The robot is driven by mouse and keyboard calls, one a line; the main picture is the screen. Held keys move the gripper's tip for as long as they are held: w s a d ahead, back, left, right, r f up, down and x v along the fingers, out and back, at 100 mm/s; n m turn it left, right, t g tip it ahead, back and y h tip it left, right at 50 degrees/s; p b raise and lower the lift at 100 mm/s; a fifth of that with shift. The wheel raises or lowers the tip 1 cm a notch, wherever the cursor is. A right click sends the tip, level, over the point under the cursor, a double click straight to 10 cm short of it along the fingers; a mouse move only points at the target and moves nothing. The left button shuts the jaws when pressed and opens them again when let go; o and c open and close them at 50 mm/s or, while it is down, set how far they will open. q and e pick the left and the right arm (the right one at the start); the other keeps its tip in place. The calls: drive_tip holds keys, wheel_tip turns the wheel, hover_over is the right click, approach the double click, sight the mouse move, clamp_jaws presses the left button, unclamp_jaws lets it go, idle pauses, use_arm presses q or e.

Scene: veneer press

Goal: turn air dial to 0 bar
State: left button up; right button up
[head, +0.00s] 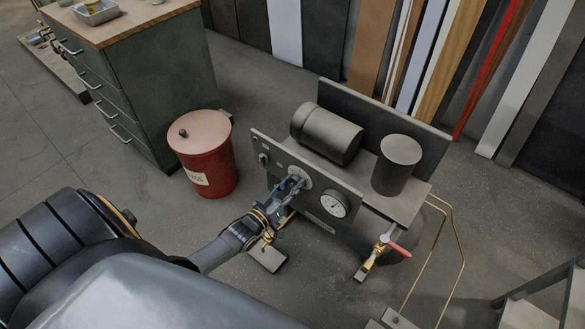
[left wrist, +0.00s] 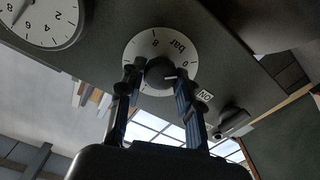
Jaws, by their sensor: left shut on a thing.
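The air dial is a dark knob (left wrist: 160,70) on a round white scale plate (left wrist: 145,49) marked with numbers and "bar". The plate also shows in the head view (head: 305,175) on the front panel of the compressor unit. My left gripper (head: 293,185) reaches the panel from the left. In the left wrist view its fingers (left wrist: 158,88) sit on both sides of the knob, shut on it. A white mark on the knob points right in that view, near the 0 but seemingly a little below it. My right gripper is not in view.
A pressure gauge (head: 334,204) sits right of the dial. A red bin (head: 204,160) stands left of the unit. A red-handled valve (head: 386,243) is at lower right. A green drawer cabinet (head: 150,85) stands behind.

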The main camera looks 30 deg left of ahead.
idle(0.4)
use_arm(q)
drive_tip(key=o, duration=1.2)
drive_tip(key=shift+c, duration=0.2)
drive_tip(key=s+a, duration=0.1)
drive_tip(key=s, duration=1.1)
